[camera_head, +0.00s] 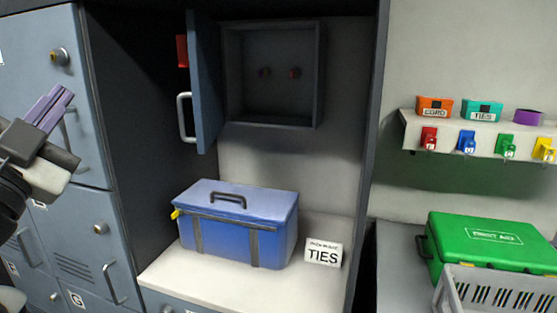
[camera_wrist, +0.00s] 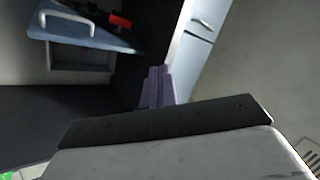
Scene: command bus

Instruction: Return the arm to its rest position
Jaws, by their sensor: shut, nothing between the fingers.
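My gripper (camera_head: 60,100) is at the left edge of the head view, in front of the grey-blue lockers. Its purple fingers are together and hold nothing. They point up and to the right. In the wrist view the purple fingers (camera_wrist: 157,85) also show closed, with nothing between them. My gripper is apart from the open cabinet door (camera_head: 205,85) and from the blue case (camera_head: 270,243).
The wall cabinet (camera_head: 270,117) stands open, its door jutting out. The blue case sits on a ledge beside a TIES sign (camera_head: 323,252). At right are a shelf (camera_head: 480,140) with small boxes and keys, a green first aid case (camera_head: 490,240) and a grey basket (camera_head: 500,277). Lockers (camera_head: 85,215) stand at left.

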